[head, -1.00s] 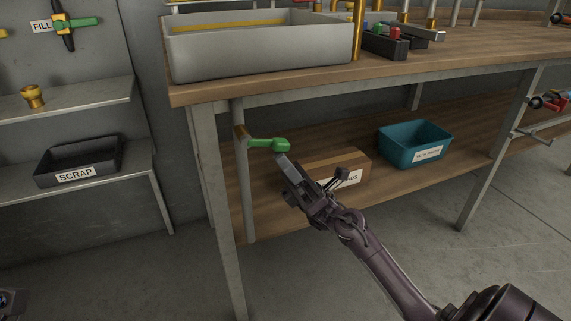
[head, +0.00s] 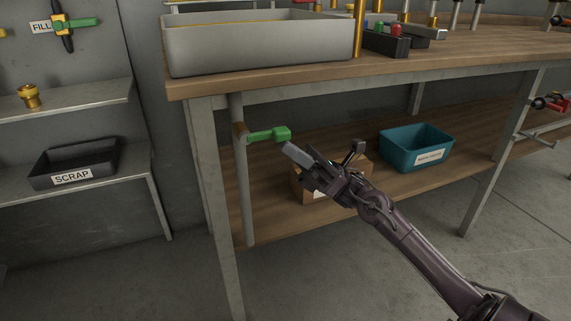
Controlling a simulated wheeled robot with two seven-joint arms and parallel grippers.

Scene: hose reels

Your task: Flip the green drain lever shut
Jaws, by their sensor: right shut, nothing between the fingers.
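The green drain lever (head: 268,134) is on the grey drain pipe (head: 241,180) under the grey basin (head: 262,45). It points to the right from a brass valve body (head: 239,130), about level with a slight upward tilt. My right gripper (head: 291,150) is shut and empty. Its tip is just right of and slightly below the lever's free end; I cannot tell whether they touch. My left gripper is not in view.
A cardboard box (head: 303,189) stands on the lower shelf behind my right gripper, with a teal bin (head: 416,147) to its right. A table leg (head: 215,200) stands left of the pipe. Another green lever (head: 76,23) is on the wall beside a FILL label.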

